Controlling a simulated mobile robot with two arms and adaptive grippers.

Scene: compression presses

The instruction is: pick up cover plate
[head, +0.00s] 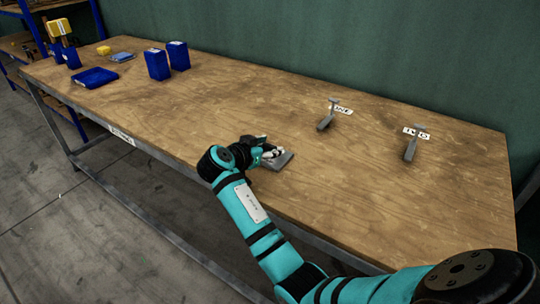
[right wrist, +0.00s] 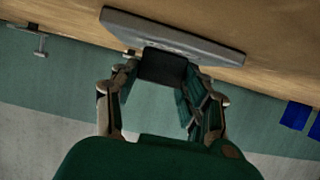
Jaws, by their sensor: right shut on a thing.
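The cover plate is a flat grey plate (head: 279,160) near the front edge of the table in the head view. My right gripper (head: 268,152) is at its left side and partly covers it. In the right wrist view the plate (right wrist: 185,40) runs across the top, beyond the fingertips. My right gripper (right wrist: 158,82) is shut on it, with a dark block-like part (right wrist: 162,66) between the fingers. I cannot tell whether the plate touches the tabletop or is a little above it. My left gripper is not in view.
Two small presses (head: 326,122) (head: 410,149) with labels stand to the right on the wooden table (head: 220,110). Blue bins (head: 157,64), a blue tray (head: 94,78) and a yellow item (head: 104,50) are at the far left. The table's middle is clear. A green wall is behind.

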